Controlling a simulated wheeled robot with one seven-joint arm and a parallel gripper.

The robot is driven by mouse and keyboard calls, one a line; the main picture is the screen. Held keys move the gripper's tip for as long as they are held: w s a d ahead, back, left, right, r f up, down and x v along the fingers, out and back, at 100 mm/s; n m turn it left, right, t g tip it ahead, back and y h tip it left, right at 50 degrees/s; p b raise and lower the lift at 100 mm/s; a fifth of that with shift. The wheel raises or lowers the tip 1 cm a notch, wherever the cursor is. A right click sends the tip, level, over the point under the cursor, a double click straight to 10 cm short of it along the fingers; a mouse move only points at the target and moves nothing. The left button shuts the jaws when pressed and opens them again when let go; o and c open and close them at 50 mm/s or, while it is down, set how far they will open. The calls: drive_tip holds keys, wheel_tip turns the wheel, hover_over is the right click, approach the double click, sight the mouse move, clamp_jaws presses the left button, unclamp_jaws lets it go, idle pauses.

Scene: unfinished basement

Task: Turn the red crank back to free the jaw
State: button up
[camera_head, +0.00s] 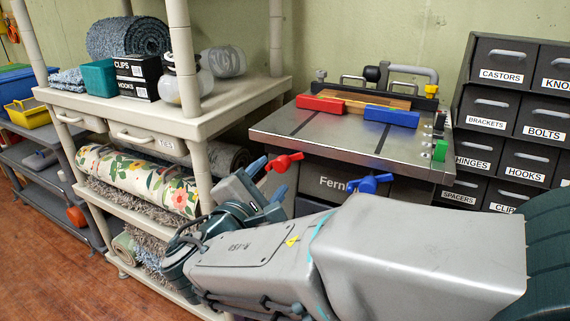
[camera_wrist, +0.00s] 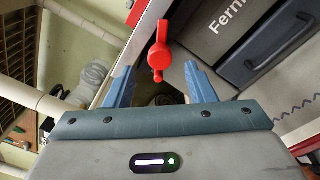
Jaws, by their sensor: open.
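The red crank (camera_head: 285,161) sticks out from the front left of the metal-topped bench (camera_head: 290,126). In the wrist view the red crank (camera_wrist: 160,50) shows upright, ahead of and between my two blue fingers. My gripper (camera_head: 268,179) is open and empty, close to the crank; I cannot tell whether a finger touches it. A red jaw block (camera_head: 321,104) and a blue jaw block (camera_head: 391,117) lie on the bench top, with a wooden piece behind them, partly hidden. The red jaw's contact with the wood is unclear.
A blue crank (camera_head: 370,183) sits right of the red one on the bench front, near my arm. A shelf unit (camera_head: 205,126) with rugs and boxes stands close on the left. Labelled drawers (camera_head: 508,75) stand on the right.

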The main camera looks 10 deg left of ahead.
sight(279, 167)
drive_tip(key=shift+x, duration=2.75)
drive_tip(key=c, duration=1)
